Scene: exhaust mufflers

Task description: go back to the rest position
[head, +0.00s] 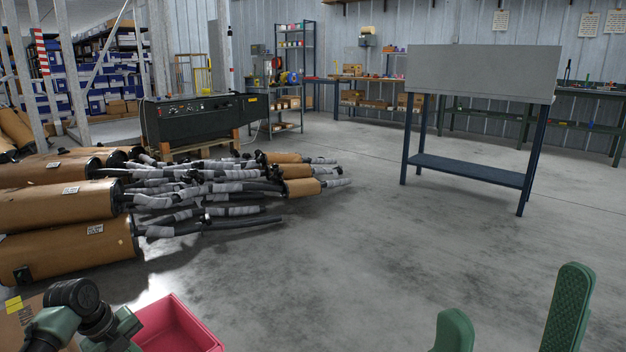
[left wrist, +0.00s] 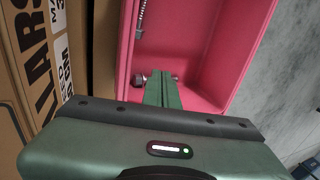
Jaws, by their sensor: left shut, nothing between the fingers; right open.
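My right gripper (head: 514,291) is at the bottom right of the head view, its two green fingers wide apart with only bare floor showing between them. My left arm comes in at the bottom left of the head view, beside a pink-red bin (head: 186,326). In the left wrist view my left gripper (left wrist: 162,76) has its green fingers together, with nothing seen between them. They reach over or into the bin (left wrist: 252,50); I cannot tell how deep. A threaded metal part (left wrist: 141,18) and small bolt-like parts (left wrist: 174,78) show in the bin around the fingertips.
Wrapped mufflers with pipes (head: 70,205) lie piled at the left. A printed cardboard box (left wrist: 42,60) stands beside the bin. A dark machine (head: 195,118) is behind the pile. A blue-legged stand (head: 468,170) with a grey panel is at the right. The middle floor is clear.

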